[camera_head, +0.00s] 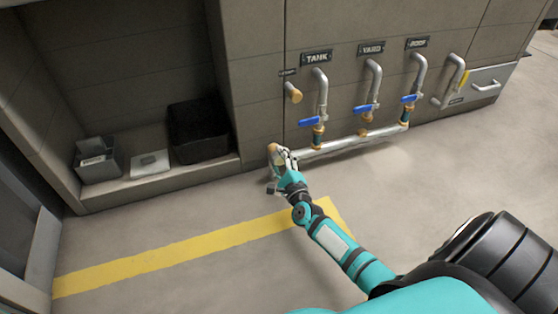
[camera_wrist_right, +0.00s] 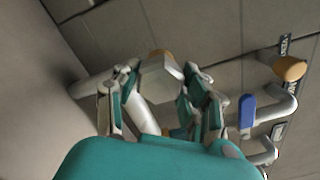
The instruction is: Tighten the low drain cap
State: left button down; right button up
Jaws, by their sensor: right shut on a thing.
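The low drain cap (camera_wrist_right: 160,76) is a pale grey, faceted piece at the left end of the low pipe (camera_head: 345,144). A brass-coloured part (camera_head: 272,148) shows just beyond my fingers, and its top also shows in the wrist view (camera_wrist_right: 160,54). My right gripper (camera_head: 281,159) is down near the floor at that pipe end. In the wrist view its two fingers (camera_wrist_right: 156,82) stand on either side of the cap, closed on it. The fingers hide part of the cap in the head view. My left gripper is not in view.
Valves with blue handles under the TANK (camera_head: 317,57), YARD (camera_head: 370,48) and ROOF (camera_head: 417,43) signs rise from the low pipe. A brass-tipped outlet (camera_head: 294,93) sits above. A shelf at left holds a black bin (camera_head: 198,130) and a grey box (camera_head: 96,160). The floor in front is clear.

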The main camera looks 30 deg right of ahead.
dwell(0.3)
jog(key=o, duration=1.2)
